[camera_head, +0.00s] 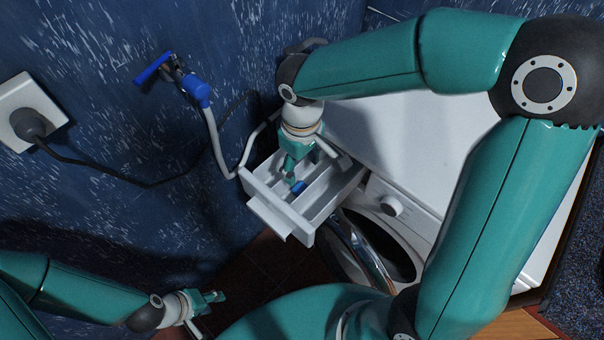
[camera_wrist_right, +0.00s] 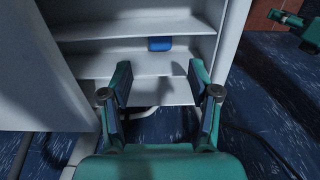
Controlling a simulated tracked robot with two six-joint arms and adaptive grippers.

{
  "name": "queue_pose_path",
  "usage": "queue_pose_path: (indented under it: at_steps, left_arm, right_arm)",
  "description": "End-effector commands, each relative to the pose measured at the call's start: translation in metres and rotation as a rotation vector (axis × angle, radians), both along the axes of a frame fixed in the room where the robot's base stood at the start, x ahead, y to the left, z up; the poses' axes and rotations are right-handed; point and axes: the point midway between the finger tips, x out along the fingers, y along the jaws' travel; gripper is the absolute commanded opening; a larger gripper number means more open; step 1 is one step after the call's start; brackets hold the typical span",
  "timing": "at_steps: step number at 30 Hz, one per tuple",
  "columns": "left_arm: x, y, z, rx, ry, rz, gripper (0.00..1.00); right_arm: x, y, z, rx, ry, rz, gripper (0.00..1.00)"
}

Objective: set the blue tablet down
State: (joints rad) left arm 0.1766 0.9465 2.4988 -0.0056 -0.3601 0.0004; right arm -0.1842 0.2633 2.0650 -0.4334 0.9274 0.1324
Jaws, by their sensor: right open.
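The blue tablet (camera_head: 298,187) lies inside the pulled-out white detergent drawer (camera_head: 268,212), between its dividers. In the right wrist view the small blue tablet (camera_wrist_right: 160,44) shows low against a white wall of the drawer (camera_wrist_right: 130,64), beyond my fingertips. My right gripper (camera_head: 293,172) is over the drawer, pointing down. In the wrist view the fingers of my right gripper (camera_wrist_right: 158,82) are spread, with nothing between them, apart from the tablet. My left gripper (camera_head: 208,312) is low at the left, away from the drawer, with its fingers apart and empty.
The white washing machine (camera_head: 400,135) stands at the right, its round door (camera_head: 365,258) open below the drawer. A blue tap (camera_head: 195,88) with a grey hose and a socket with a plug (camera_head: 28,115) are on the blue wall. Floor shows below the drawer.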

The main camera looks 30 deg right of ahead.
Motion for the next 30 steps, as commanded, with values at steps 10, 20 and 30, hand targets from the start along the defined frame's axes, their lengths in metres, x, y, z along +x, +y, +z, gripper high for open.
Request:
queue_pose_path:
  at_steps: [10, 20, 30]
  left_arm:
    - [0.000, 0.000, 0.003, 0.000, 0.000, 0.000, 0.40]
    - [0.000, 0.000, 0.003, 0.000, 0.000, 0.000, 0.40]
    - [0.000, 0.000, 0.028, 0.000, 0.000, 0.000, 0.40]
  right_arm:
    - [0.000, 0.000, 0.029, 0.000, 0.000, 0.001, 0.61]
    - [0.000, 0.000, 0.028, 0.000, 0.001, 0.002, 0.61]
    - [0.000, 0.001, 0.054, 0.000, 0.000, 0.002, 0.61]
